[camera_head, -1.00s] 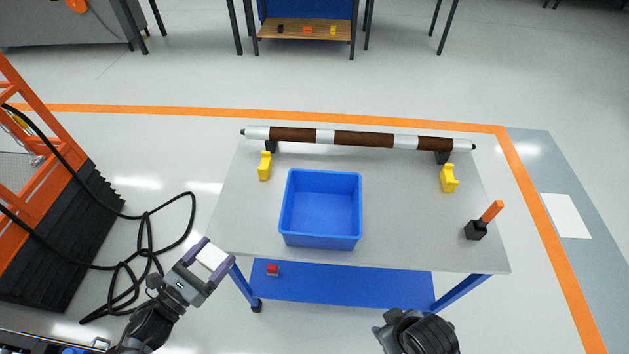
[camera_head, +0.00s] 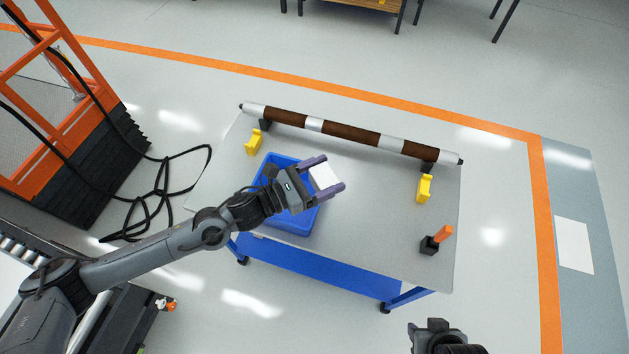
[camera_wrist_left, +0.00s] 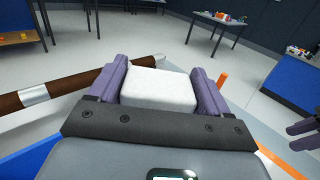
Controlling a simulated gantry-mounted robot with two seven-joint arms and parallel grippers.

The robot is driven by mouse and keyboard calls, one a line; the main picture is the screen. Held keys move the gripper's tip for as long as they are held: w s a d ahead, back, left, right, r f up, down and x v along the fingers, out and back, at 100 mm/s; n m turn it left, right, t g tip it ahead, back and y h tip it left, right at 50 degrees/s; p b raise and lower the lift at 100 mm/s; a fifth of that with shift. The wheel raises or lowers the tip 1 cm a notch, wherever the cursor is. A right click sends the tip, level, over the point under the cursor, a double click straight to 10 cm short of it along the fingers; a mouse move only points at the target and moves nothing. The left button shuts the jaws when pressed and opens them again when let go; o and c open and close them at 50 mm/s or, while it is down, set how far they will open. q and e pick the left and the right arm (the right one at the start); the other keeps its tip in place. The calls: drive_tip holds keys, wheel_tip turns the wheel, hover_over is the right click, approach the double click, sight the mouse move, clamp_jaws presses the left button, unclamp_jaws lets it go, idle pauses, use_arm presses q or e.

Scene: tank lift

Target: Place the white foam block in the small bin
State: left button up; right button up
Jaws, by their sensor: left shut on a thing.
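The white foam block (camera_head: 324,179) is held between the purple fingers of my left gripper (camera_head: 328,178). It also shows between the fingers in the left wrist view (camera_wrist_left: 158,88). The gripper is above the table, over the right side of the blue bin (camera_head: 298,222). The bin stands on the grey table, and my left wrist hides part of its inside. My right gripper (camera_head: 432,326) is at the bottom edge of the head view, apart from the table. Its fingers do not show clearly enough to tell their state.
A brown and white roller (camera_head: 345,132) lies along the table's back edge. Two yellow blocks (camera_head: 254,142) (camera_head: 424,188) stand in front of it. A black holder with an orange handle (camera_head: 442,235) stands at the right. The table top (camera_head: 370,225) between bin and holder is clear.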

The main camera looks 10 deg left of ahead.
use_arm(q)
drive_tip(key=shift+w+d+r, duration=0.15)
drive_tip(key=shift+d+r, duration=0.1)
drive_tip(key=shift+d, duration=0.2)
drive_tip(key=shift+w+d+f, duration=0.1)
drive_tip(key=shift+w, duration=0.15)
drive_tip(key=w+a+f+b, duration=0.1)
drive_tip(key=w+a+f, duration=0.6)
drive_tip(key=f, duration=0.3)
drive_tip(key=shift+w+f, duration=0.25)
drive_tip(key=shift+w, duration=0.4)
use_arm(e)
drive_tip(key=shift+s+d+f, duration=0.1)
drive_tip(key=shift+d+f, duration=0.4)
use_arm(q)
drive_tip(key=shift+f+b, duration=0.65)
drive_tip(key=shift+b, duration=0.2)
use_arm(e)
drive_tip(key=shift+a+f, duration=0.1)
drive_tip(key=shift+f, duration=0.6)
use_arm(q)
drive_tip(key=o, duration=1)
drive_tip(key=shift+c, duration=0.2)
drive_tip(key=shift+r, duration=0.1)
use_arm(e)
drive_tip(key=shift+r, duration=0.1)
